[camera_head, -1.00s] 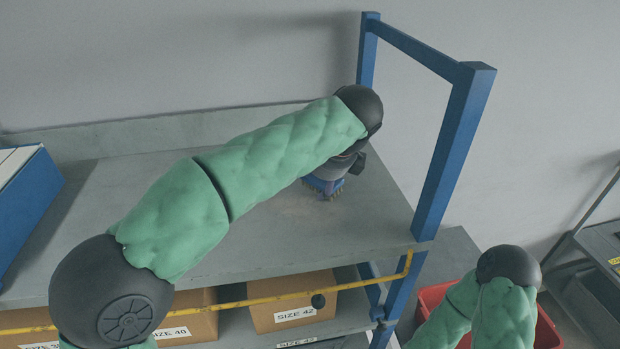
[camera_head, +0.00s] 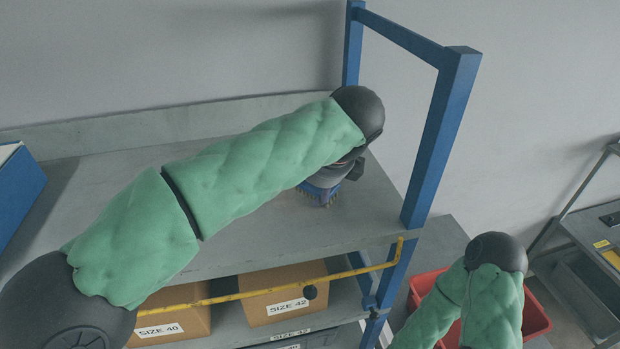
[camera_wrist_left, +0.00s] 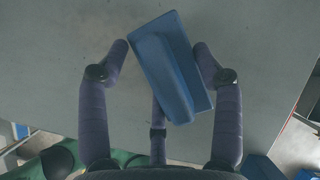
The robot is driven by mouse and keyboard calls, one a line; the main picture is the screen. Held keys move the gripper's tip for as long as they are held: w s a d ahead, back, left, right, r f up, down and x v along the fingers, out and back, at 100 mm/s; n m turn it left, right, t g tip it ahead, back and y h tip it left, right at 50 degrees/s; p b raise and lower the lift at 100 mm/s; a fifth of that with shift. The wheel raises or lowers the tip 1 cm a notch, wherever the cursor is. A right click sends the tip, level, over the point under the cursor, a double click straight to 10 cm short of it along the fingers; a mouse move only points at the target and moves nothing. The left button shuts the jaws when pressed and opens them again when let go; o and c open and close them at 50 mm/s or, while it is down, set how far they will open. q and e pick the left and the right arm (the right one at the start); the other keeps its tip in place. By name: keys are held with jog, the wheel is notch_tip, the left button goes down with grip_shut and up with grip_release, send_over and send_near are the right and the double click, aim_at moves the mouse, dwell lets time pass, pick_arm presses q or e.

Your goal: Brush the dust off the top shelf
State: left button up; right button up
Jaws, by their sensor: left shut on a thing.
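The grey top shelf (camera_head: 240,230) runs across the middle of the head view. My left arm reaches over it from the left. My left gripper (camera_head: 328,181) is largely hidden behind its dark wrist and is shut on a blue brush (camera_head: 318,195). The brush's bristles point down at the shelf, near its right end; whether they touch it I cannot tell. In the left wrist view the brush's blue body (camera_wrist_left: 172,68) sits tilted between the fingers, over grey surface. No dust shows clearly now. My right gripper is out of view; only part of that arm shows at lower right.
A blue post frame (camera_head: 440,135) stands at the shelf's right end. A yellow rail (camera_head: 225,299) crosses the front below it. Cardboard boxes (camera_head: 282,275) sit underneath. A blue box (camera_head: 18,195) stands at the left. A red bin (camera_head: 535,318) is at lower right.

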aim_at(316, 212)
pick_arm(q)
jog(key=shift+s+d+f, duration=0.1)
jog(key=shift+s+d, duration=0.1)
jog(key=shift+s, duration=0.4)
jog(key=shift+s+d+f, duration=0.1)
jog(key=shift+s+d, duration=0.05)
jog(key=shift+s, duration=0.5)
jog(key=shift+s+d+f, duration=0.1)
jog(key=shift+s+d, duration=0.1)
jog(key=shift+s, duration=0.4)
jog(key=shift+s+d+r, duration=0.1)
jog(key=shift+s+d, duration=0.15)
jog(key=shift+s, duration=0.6)
jog(key=shift+s+d, duration=0.25)
jog(key=shift+s, duration=0.6)
jog(key=shift+r+p, duration=0.4)
jog(key=shift+r, duration=2.8)
jog(key=shift+w+r, duration=0.1)
jog(key=shift+r, duration=0.05)
notch_tip(316, 212, up, 3)
jog(key=shift+f, duration=0.15)
jog(key=shift+a, duration=0.1)
